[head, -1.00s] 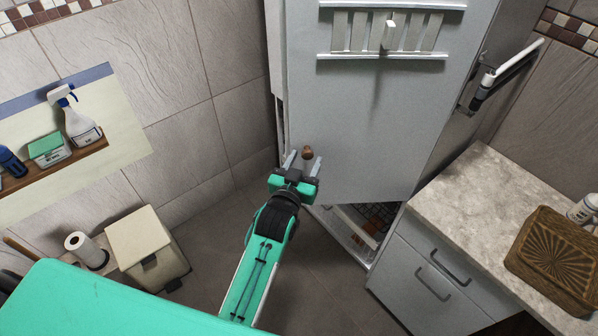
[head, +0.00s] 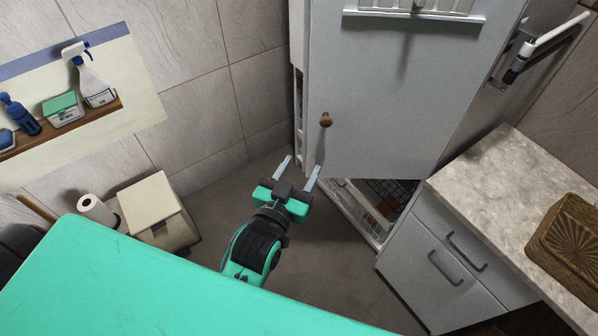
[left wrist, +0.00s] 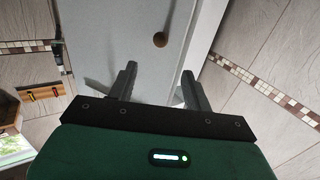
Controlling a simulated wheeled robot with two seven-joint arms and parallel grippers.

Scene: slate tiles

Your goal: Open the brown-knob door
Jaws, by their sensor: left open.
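The grey cabinet door (head: 385,100) stands in the upper middle of the head view, with a round brown knob (head: 325,119) near its lower left corner. The door stands ajar; the cabinet's inside shows along its left side and below it. My left gripper (head: 301,166) is open and empty, below and left of the knob, with a gap to it. In the left wrist view, the knob (left wrist: 160,39) lies beyond the fingertips, roughly centred between the open fingers (left wrist: 158,75). My right gripper is not in view.
A grey drawer unit (head: 455,255) with a stone counter (head: 490,185) stands right of the cabinet. A wire basket (head: 390,195) shows inside the cabinet. A cream bin (head: 155,210) stands at left, below a wall shelf (head: 60,130) with bottles. Floor around the gripper is clear.

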